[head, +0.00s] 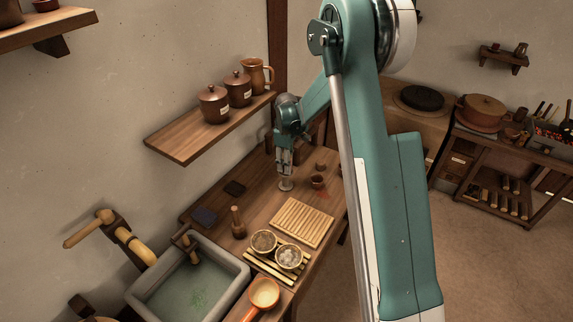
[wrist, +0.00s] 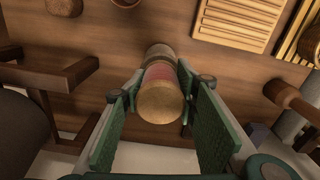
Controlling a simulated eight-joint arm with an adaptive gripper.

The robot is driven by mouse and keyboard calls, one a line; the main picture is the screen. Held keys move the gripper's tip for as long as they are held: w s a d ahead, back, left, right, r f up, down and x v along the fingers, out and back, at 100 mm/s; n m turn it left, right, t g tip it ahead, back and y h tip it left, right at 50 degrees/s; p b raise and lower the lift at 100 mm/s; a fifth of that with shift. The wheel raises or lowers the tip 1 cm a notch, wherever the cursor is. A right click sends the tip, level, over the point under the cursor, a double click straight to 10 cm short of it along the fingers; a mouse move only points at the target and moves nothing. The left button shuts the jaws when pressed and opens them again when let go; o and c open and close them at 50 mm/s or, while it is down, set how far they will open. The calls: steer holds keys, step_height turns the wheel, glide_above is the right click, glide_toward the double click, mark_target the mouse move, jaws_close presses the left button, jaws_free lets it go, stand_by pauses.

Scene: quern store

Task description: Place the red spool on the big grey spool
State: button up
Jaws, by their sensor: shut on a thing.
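My gripper (head: 285,172) reaches down over the wooden table near its far end. In the wrist view its green fingers (wrist: 160,96) are shut on the red spool (wrist: 160,74), which has a tan round end facing the camera and a red middle. A grey-brown spool end (wrist: 160,51) shows just beyond the red spool, in line with it. In the head view a pale grey spool (head: 286,185) stands on the table directly under my gripper. I cannot tell whether the two spools touch. The red spool is not clear in the head view.
A slatted board (head: 303,221), two bowls (head: 264,242) and a brown mill (head: 238,224) stand nearer the front. Small brown pots (head: 317,181) are right of my gripper. A wall shelf (head: 185,137) with canisters hangs to the left. A sink (head: 240,268) is at front left.

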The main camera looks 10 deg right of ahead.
steer(key=shift+f, duration=0.15)
steer(key=o, duration=0.9)
steer(key=shift+o, duration=0.2)
steer(key=shift+r, duration=0.2)
step_height(320, 180, up, 12)
stand_by(0.8)
